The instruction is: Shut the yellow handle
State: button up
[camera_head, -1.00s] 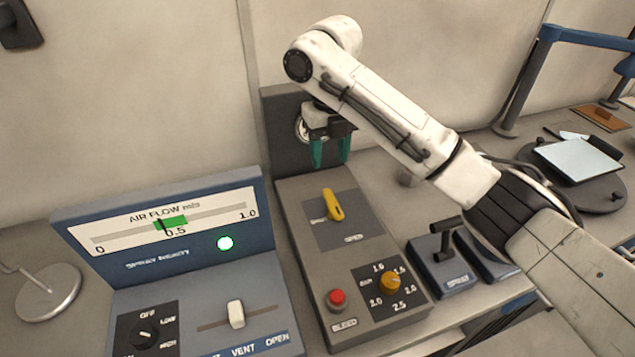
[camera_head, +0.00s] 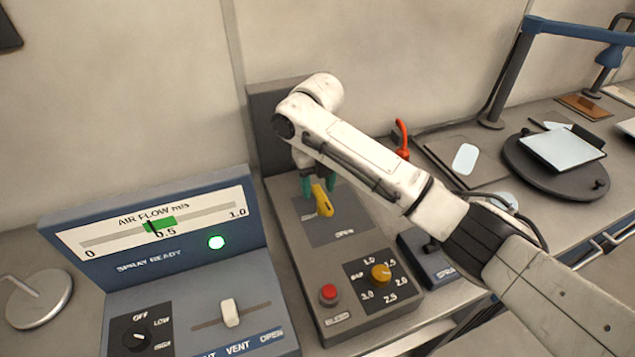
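The yellow handle (camera_head: 322,200) sits on a dark square plate (camera_head: 337,227) on the grey control box. It points up and slightly left, with its lower end toward the word OPEN. My gripper (camera_head: 318,187), with green fingers, hangs down right at the handle's upper end, one finger on each side of it. The fingers are apart. I cannot tell whether they touch the handle. My arm hides part of the gripper and the back of the box.
The same box carries a red button (camera_head: 329,293) and an orange knob (camera_head: 381,273). A blue air flow panel (camera_head: 190,285) stands to the left. A blue lever box (camera_head: 428,262) stands to the right. A red-handled item (camera_head: 402,138) shows behind my arm.

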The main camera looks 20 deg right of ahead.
grip_shut()
jog(key=shift+d+r+m, duration=0.1)
jog(key=shift+m, duration=0.2)
jog(key=m+p, duration=0.2)
jog(key=m, duration=0.1)
jog(key=shift+s+d+r+m+p, duration=0.1)
jog(key=shift+d+m+p, duration=0.2)
jog(key=shift+d+p, duration=0.1)
jog(key=m+p, duration=0.1)
jog(key=m, duration=0.1)
jog(key=m+p, duration=0.1)
jog(key=d+m+p, duration=0.1)
jog(key=m, duration=0.1)
jog(key=shift+s+m, duration=0.3)
jog(key=shift+s, duration=0.1)
jog(key=m, duration=0.1)
jog(key=m+p, duration=0.2)
jog(key=shift+s+d+m, duration=0.25)
jog(key=shift+s+m, duration=0.05)
jog(key=shift+s, duration=0.05)
jog(key=shift+s+d+m+p, duration=0.15)
jog(key=shift+s+m, duration=0.1)
jog(key=shift+m, duration=0.85)
jog(key=shift+s+m+p, duration=0.15)
jog(key=shift+s+m, duration=0.1)
jog(key=shift+m, duration=0.85)
